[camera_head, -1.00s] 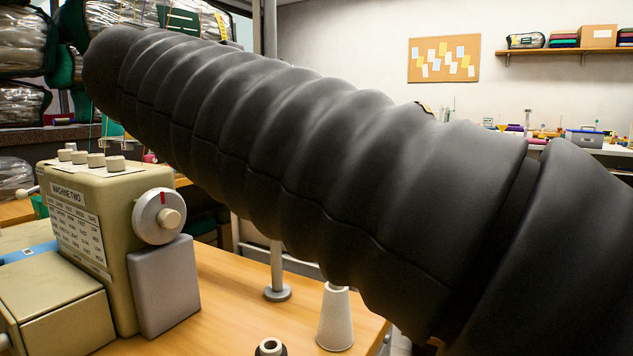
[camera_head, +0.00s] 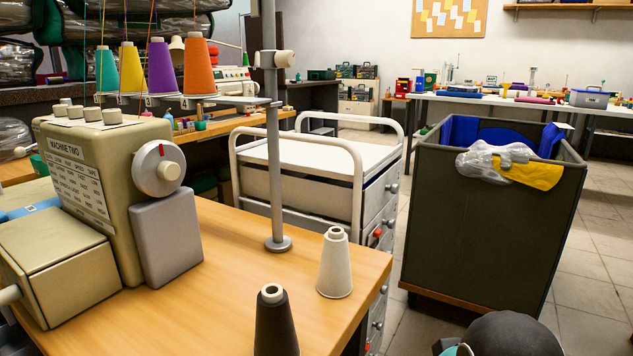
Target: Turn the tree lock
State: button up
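The thread tree is a grey upright pole (camera_head: 272,150) on a round foot on the wooden table. A collar with a pale cream knob (camera_head: 284,59), which looks like the tree lock, sits near the top of the visible pole, its knob pointing right. A rack arm (camera_head: 220,101) runs left from the pole, carrying teal, yellow, purple and orange thread cones. Nothing touches the knob. My gripper is not in view; only a dark rounded part of my arm shows at the bottom right edge.
A beige sewing machine labelled MACHINE TWO (camera_head: 100,185) stands left of the pole. White (camera_head: 335,265) and black (camera_head: 275,325) cones stand near the table's right edge. A white trolley (camera_head: 300,180) is behind the pole. A dark bin (camera_head: 480,220) stands right on the tiled floor.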

aim_at(285, 58)
jog(key=u, duration=0.6)
jog(key=k, duration=0.65)
jog(key=u, duration=0.4)
